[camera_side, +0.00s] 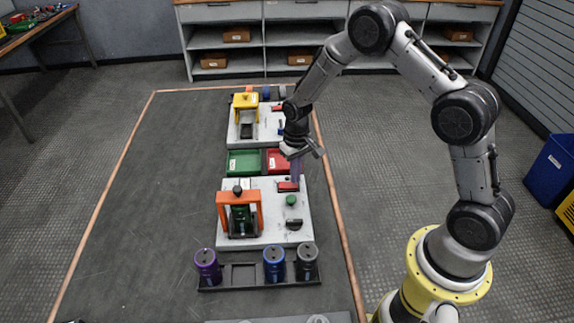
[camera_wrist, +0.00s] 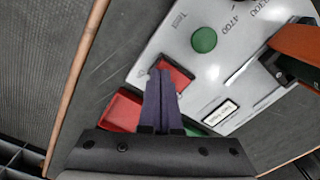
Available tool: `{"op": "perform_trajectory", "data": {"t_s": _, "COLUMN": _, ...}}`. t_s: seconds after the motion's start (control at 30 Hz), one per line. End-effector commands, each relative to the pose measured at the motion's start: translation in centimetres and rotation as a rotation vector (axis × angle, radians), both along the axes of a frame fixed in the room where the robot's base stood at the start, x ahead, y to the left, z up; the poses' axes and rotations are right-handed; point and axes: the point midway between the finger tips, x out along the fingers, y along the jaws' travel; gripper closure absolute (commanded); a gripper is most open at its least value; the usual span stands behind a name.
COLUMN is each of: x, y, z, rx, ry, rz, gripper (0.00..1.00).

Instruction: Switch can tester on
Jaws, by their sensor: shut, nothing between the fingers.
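The can tester is a pale panel (camera_side: 268,236) in the middle of the bench, with an orange frame (camera_side: 222,205) around a green can (camera_side: 240,215). A red switch (camera_side: 288,187) sits near its far right edge, with a round green button (camera_side: 291,200) and a dark knob (camera_side: 294,224) nearer the camera. In the wrist view the red switch (camera_wrist: 180,76) is partly hidden by my fingers, and the green button (camera_wrist: 204,40) is clear. My gripper (camera_side: 296,180) is shut and empty, pointing down at the switch; it also shows in the wrist view (camera_wrist: 160,74). I cannot tell whether the fingertips touch it.
Green (camera_side: 243,162) and red (camera_side: 278,157) trays lie just beyond the panel. A second panel with a yellow frame (camera_side: 246,101) stands farther back. A rack (camera_side: 244,276) with purple, blue and dark cans is in front. The bench's left side is clear.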

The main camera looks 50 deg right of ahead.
Motion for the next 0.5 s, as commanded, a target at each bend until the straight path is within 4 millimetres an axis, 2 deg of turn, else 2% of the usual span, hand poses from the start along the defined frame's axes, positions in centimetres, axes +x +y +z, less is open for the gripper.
{"op": "perform_trajectory", "data": {"t_s": 0.5, "x": 0.01, "y": 0.00, "z": -0.73, "rx": 0.000, "ry": 0.000, "rz": 0.000, "gripper": 1.00}}
